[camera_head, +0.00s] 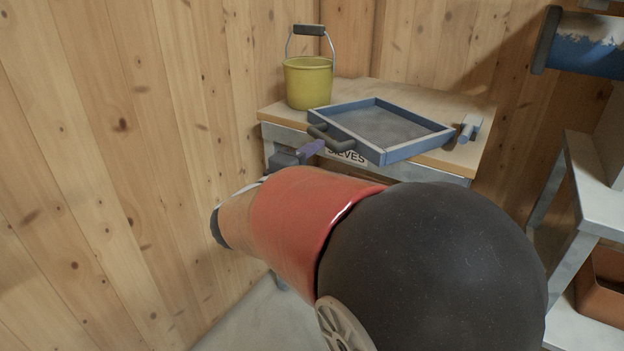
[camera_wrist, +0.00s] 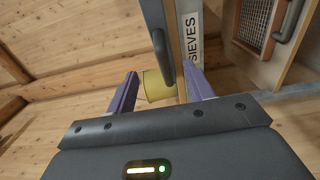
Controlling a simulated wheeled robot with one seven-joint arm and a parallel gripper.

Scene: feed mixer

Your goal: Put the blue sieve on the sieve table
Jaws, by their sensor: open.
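The blue sieve (camera_head: 420,147), a square frame with grey mesh, lies on the wooden top of the sieve table (camera_head: 352,91). Its front corner and dark handle (camera_head: 332,138) stick out past the table's front edge, above the "SIEVES" label. My gripper (camera_head: 308,150) is open, close to the handle at the table's front left. In the wrist view my gripper's two purple fingers (camera_wrist: 160,92) are spread apart, with the dark handle (camera_wrist: 163,60) appearing between and beyond them. Contact with the handle cannot be told. My arm hides the table's lower front.
A yellow bucket (camera_head: 307,82) stands at the table's back left. A small blue-grey item (camera_head: 470,128) lies at the right edge. A wooden wall is close on the left; a grey stand (camera_head: 598,205) is at right.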

